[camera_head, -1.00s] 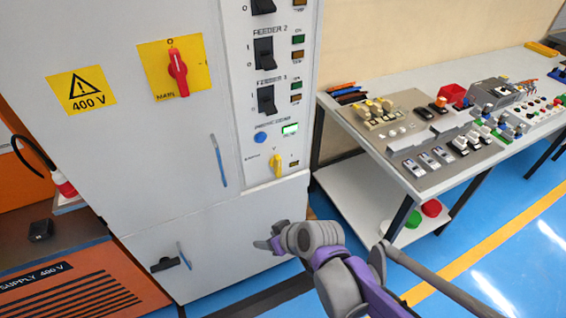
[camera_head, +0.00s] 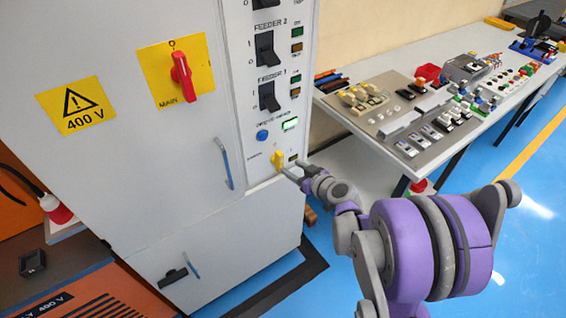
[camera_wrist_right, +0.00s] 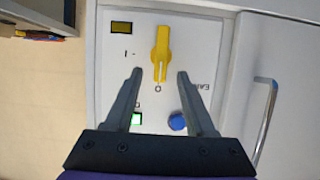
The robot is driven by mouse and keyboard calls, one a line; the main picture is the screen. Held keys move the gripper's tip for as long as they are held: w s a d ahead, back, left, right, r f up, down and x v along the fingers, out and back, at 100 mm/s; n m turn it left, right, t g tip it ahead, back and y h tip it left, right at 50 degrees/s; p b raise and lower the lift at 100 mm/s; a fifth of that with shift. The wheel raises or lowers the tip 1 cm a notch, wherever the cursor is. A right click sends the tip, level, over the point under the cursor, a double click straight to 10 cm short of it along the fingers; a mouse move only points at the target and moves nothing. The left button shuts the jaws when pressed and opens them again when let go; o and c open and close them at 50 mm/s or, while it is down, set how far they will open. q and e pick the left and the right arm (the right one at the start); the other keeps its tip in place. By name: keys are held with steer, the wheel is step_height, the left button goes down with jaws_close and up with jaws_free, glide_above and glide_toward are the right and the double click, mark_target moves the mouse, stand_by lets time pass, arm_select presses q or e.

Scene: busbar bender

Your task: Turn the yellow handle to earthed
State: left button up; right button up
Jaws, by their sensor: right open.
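The yellow handle (camera_head: 278,160) is low on the narrow control panel of the grey cabinet, below the blue button. In the right wrist view the yellow handle (camera_wrist_right: 161,53) lies in line with the view, its white-marked end by the "O" mark. My right gripper (camera_head: 297,172) is at the panel, just right of the handle in the head view. In the wrist view my right gripper (camera_wrist_right: 158,75) is open, with one finger on each side of the handle's marked end and gaps between; contact is not seen. My left gripper is not in view.
A blue button (camera_wrist_right: 177,122) and a lit green display (camera_wrist_right: 136,119) sit beside the fingers. A dark yellow indicator (camera_wrist_right: 121,28) is near the handle. The cabinet door's blue handle (camera_head: 224,163) stands out at the left. A workbench (camera_head: 401,178) with switches is to the right.

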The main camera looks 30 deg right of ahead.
mark_target(282, 162)
steer(key=x, duration=0.6)
steer(key=shift+w+a+f, duration=0.1)
steer(key=shift+w+a, duration=0.05)
steer(key=shift+w, duration=0.05)
steer(key=shift+c, duration=0.2)
jaws_close()
